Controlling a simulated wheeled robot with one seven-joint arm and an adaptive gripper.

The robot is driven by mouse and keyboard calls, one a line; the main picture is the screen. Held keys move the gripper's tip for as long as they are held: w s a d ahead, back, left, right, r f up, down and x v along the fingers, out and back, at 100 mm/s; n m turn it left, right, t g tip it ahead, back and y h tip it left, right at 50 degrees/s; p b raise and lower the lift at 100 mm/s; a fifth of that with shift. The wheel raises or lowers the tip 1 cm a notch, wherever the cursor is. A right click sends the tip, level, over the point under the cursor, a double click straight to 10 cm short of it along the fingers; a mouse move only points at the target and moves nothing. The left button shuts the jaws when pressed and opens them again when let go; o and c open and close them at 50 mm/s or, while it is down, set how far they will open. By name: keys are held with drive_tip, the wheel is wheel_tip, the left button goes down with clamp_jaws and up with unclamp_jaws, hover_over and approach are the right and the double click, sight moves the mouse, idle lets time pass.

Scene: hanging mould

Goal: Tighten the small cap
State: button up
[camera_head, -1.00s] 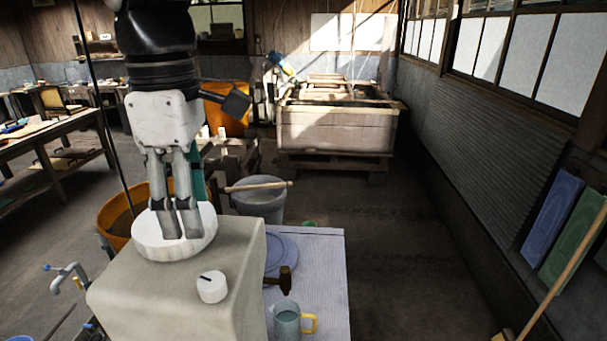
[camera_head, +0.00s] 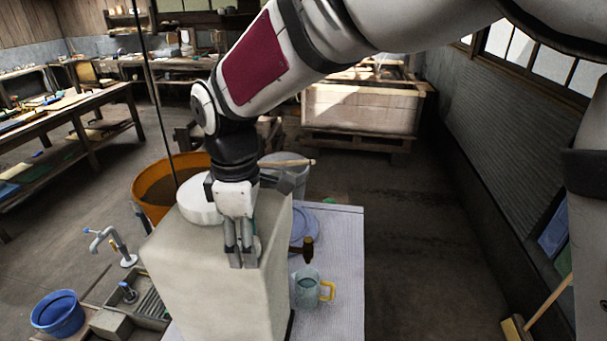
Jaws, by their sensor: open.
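The large white round cap (camera_head: 198,207) sits on top of the pale hanging mould block (camera_head: 205,265), partly behind my gripper. My gripper (camera_head: 242,258) points down over the front right part of the block's top. Its fingers are open, with a narrow gap between them. The small white cap is hidden behind or between my fingers, so I cannot tell whether they touch it.
An orange tub (camera_head: 150,192) stands behind left. A tap (camera_head: 103,238) and a blue bucket (camera_head: 58,313) are at left.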

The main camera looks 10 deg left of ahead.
drive_tip(key=c, duration=1.2)
drive_tip(key=shift+o, duration=0.2)
drive_tip(key=shift+m, duration=0.4)
drive_tip(key=m, duration=0.6)
drive_tip(key=shift+m, duration=0.3)
drive_tip(key=m, duration=0.6)
drive_tip(key=shift+m, duration=0.6)
